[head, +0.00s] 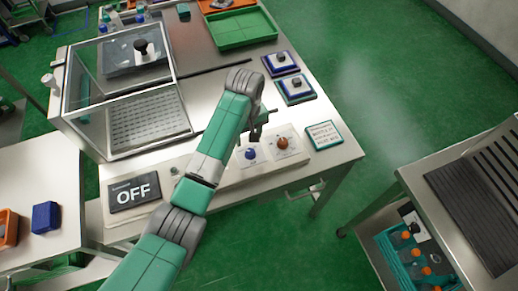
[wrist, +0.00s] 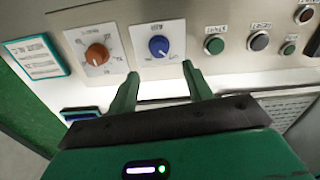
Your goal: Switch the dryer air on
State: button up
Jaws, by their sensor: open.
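The control panel carries a blue knob (head: 250,153) on a white plate; it also shows in the wrist view (wrist: 158,46), just beyond my fingertips. An orange-brown knob (head: 282,143) is beside it on its own plate, and in the wrist view (wrist: 97,54) it lies to the left. A dark display (head: 133,192) reads OFF. My gripper (wrist: 160,70) is open and empty, its fingers spread below the blue knob, apparently apart from it.
Several push buttons (wrist: 258,41) line the panel right of the blue knob in the wrist view. A clear-walled box (head: 125,90) stands on the bench's left. A sign (head: 324,135) and two blue-edged blocks (head: 295,88) sit on the right. Open floor lies beyond.

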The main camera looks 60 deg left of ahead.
aim_at(250, 151)
jog(key=shift+d, duration=0.1)
notch_tip(250, 151, down, 8)
jog(key=shift+r+b, duration=0.15)
jog(key=shift+b, duration=0.85)
jog(key=c, duration=1)
jog(key=shift+o, duration=0.2)
jog(key=shift+r, duration=0.1)
